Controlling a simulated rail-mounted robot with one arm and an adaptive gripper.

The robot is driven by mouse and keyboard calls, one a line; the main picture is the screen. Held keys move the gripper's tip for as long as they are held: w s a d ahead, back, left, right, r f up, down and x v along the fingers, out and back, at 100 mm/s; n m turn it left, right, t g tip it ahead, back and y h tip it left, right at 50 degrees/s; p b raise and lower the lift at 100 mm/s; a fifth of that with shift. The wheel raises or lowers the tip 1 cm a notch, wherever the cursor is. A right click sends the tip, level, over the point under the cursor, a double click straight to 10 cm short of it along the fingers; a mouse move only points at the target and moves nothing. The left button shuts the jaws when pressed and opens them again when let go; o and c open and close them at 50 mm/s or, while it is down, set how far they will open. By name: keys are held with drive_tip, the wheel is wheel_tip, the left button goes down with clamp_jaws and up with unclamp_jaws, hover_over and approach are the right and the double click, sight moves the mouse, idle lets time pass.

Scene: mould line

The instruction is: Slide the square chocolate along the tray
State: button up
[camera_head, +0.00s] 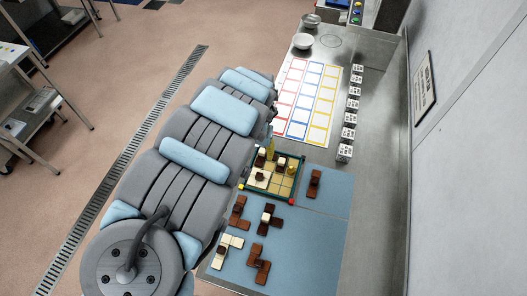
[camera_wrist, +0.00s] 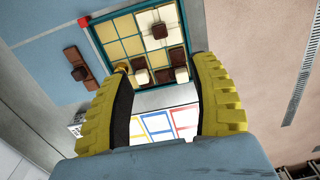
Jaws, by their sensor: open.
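The tray (camera_wrist: 97,38) has a teal rim and a grid of yellow squares. A large cream square piece with a dark knob, apparently the square chocolate (camera_wrist: 147,20), lies on its right part in the wrist view; in the head view it is a pale piece (camera_head: 257,184) on the left side. Two smaller knobbed pieces (camera_wrist: 140,76) (camera_wrist: 178,57) lie near it. My gripper (camera_wrist: 163,72) is open, its yellow fingers wide apart at the tray's near edge, with nothing visibly held. In the head view its yellow finger (camera_head: 270,146) shows at the tray's far edge.
Several dark and pale chocolate pieces (camera_head: 262,270) lie on the blue mat (camera_head: 315,235) around the tray. Beyond are a card with coloured squares (camera_head: 312,95), a row of marked cubes (camera_head: 350,118) and two bowls (camera_head: 303,41). A wall stands on the right.

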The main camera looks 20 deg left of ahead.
drive_tip(key=b, duration=0.1)
hover_over(259, 175)
drive_tip(key=shift+d+f, duration=0.1)
drive_tip(key=shift+f, duration=5.8)
drive_tip(key=shift+d+f, duration=0.1)
drive_tip(key=shift+f, duration=2.7)
